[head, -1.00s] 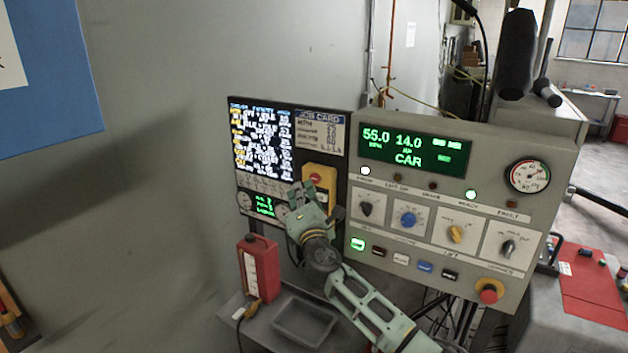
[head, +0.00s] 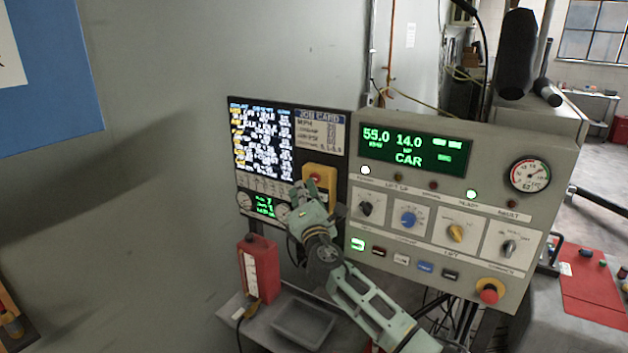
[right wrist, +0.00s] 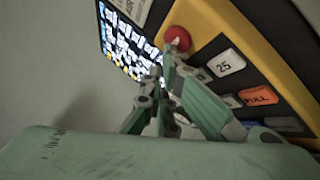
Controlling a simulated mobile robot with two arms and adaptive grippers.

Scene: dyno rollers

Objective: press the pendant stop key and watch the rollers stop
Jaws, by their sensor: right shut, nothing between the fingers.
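The yellow pendant (head: 320,175) hangs on the dark board left of the grey console. It has a red round button (right wrist: 177,39) at its upper end. Below that are a white key marked 25 (right wrist: 226,64) and an orange key marked PULL (right wrist: 258,95). My right gripper (head: 303,190) is shut and empty in front of the pendant, covering its lower left part. In the right wrist view its fingertips (right wrist: 171,54) appear just below the red button; I cannot tell whether they touch it. The rollers are not in view. My left gripper is not in view.
The grey console (head: 548,150) has a lit display (head: 415,152) reading 55.0, 14.0 and CAR, and a red knob (head: 489,291) low on the right. A red bottle (head: 259,268) and a grey tray (head: 304,322) stand below the pendant.

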